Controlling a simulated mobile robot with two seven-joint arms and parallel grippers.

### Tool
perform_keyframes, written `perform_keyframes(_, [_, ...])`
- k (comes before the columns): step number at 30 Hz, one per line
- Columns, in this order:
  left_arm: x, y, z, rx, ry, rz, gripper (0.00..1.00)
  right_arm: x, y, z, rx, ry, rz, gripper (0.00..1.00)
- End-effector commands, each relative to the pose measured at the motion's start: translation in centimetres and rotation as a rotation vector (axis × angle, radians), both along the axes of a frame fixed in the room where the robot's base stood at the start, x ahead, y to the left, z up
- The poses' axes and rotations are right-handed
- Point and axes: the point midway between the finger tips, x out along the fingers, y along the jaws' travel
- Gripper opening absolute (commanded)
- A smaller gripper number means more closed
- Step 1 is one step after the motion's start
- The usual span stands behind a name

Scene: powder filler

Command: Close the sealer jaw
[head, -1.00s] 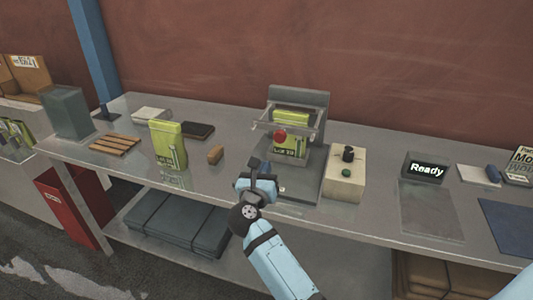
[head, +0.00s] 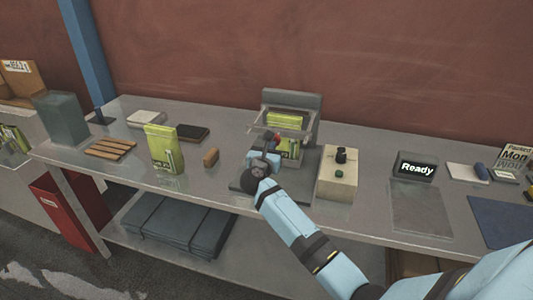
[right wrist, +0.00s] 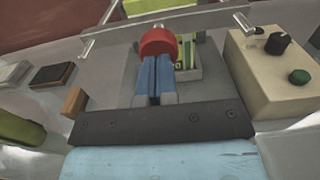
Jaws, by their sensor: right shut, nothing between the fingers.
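The sealer (head: 305,101) stands on the bench with a grey back plate. Its clear-looking jaw frame (head: 297,131) is raised, and a red knob (head: 277,137) sits at its front. A green pouch (head: 291,148) stands inside the sealer, partly hidden by the frame and my arm. My right gripper (head: 272,150) is shut and empty in front of the sealer. In the right wrist view its blue fingers (right wrist: 156,72) point at the red knob (right wrist: 158,43), their tips right at it; whether they touch I cannot tell. My left gripper is not in view.
A cream control box (head: 337,178) with a black knob and green button stands right of the sealer. A display (head: 416,167) reads "Ready". Left of the sealer are a small brown block (head: 211,157), another green pouch (head: 163,150) and a slatted wooden rack (head: 110,149).

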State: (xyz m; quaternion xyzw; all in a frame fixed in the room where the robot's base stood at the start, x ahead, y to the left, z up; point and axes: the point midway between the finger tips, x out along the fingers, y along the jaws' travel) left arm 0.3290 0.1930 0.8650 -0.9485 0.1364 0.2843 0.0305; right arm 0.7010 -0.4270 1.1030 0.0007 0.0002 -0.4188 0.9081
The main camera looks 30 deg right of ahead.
Motion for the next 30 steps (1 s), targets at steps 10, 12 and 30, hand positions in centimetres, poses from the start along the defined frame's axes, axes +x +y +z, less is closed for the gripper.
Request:
perform_keyframes(10, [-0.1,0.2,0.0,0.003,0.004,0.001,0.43,0.6,-0.7,0.0,-0.001,0.001,0.000,0.00])
perform_keyframes(12, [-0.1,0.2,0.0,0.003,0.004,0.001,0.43,0.6,-0.7,0.0,-0.001,0.000,0.000,0.00])
perform_keyframes(30, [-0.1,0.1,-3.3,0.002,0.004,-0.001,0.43,5.1,-6.0,-0.1,-0.001,0.000,0.000,0.00])
